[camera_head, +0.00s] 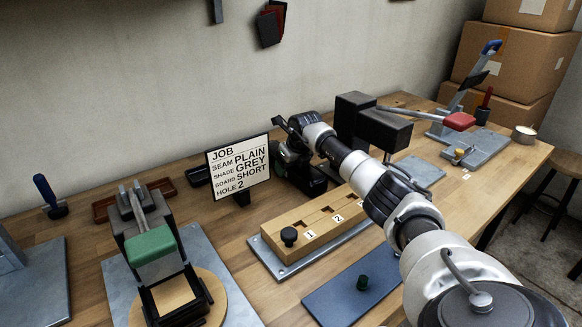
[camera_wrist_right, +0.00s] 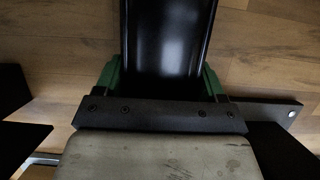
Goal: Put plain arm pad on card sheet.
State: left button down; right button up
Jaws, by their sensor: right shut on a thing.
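My right gripper (camera_head: 290,152) is at the far side of the bench, just right of the job sign. It is shut on a dark glossy pad (camera_wrist_right: 167,40), which I take to be the arm pad. In the right wrist view the pad lies between the green finger parts, above the wooden bench top. Its seam cannot be made out. Most of the pad is hidden by the gripper in the head view. I cannot tell which flat piece is the card sheet. My left gripper is not in view.
A job sign (camera_head: 238,165) reads plain, grey, short, hole 2. A green-handled press (camera_head: 152,246) stands left, a red-handled one (camera_head: 456,121) right. A numbered wooden block (camera_head: 295,225) and a blue plate (camera_head: 345,298) lie in front. Dark pieces (camera_head: 197,176) lie left of the sign.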

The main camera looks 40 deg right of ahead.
jog(key=shift+c, duration=0.9)
notch_tip(320, 180, up, 10)
jog(key=shift+r, duration=0.1)
